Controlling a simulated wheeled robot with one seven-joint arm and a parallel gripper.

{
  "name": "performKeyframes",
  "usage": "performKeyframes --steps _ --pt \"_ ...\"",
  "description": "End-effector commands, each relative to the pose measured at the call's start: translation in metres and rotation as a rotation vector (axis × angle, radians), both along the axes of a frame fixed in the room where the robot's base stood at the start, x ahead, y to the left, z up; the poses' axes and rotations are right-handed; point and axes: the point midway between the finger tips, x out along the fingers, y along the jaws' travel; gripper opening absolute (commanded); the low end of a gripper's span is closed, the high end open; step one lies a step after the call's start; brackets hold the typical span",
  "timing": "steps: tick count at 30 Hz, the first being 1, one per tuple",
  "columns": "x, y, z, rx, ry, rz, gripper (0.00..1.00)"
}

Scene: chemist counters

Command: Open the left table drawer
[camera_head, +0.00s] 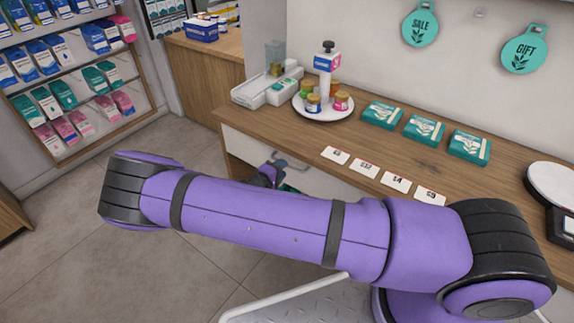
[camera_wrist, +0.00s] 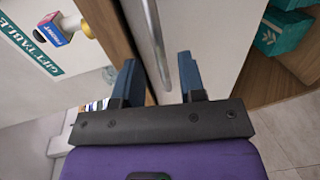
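The white left drawer front (camera_head: 240,147) lies just under the edge of the wooden counter (camera_head: 240,112) in the head view. No drawer interior shows. In the wrist view the drawer front (camera_wrist: 215,35) fills the middle, with a metal bar handle (camera_wrist: 154,38) running along it. My gripper (camera_wrist: 158,62) is open, its two blue-grey fingers apart on either side of the handle's line. I cannot tell whether either finger touches the handle. In the head view my gripper (camera_head: 278,167) is small and dark against the drawer front, partly hidden by my purple arm.
A round white stand with small jars (camera_head: 322,107) and a white tray (camera_head: 268,90) stand on the counter. Teal boxes (camera_head: 424,130) and price cards (camera_head: 364,167) lie to the right. Below the drawer are more teal boxes (camera_wrist: 280,32). Floor (camera_head: 70,250) is clear at left.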

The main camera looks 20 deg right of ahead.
Motion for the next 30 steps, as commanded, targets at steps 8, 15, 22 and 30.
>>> performKeyframes --steps 8,15,22,30 --pt "0.019 -0.027 -0.007 -0.001 0.001 0.0 0.37" --pt "0.023 -0.032 -0.009 0.001 0.001 0.0 0.37" --pt "0.023 -0.032 -0.008 0.001 0.001 0.0 0.21" --pt "0.023 -0.032 -0.008 0.001 0.001 0.0 0.0"
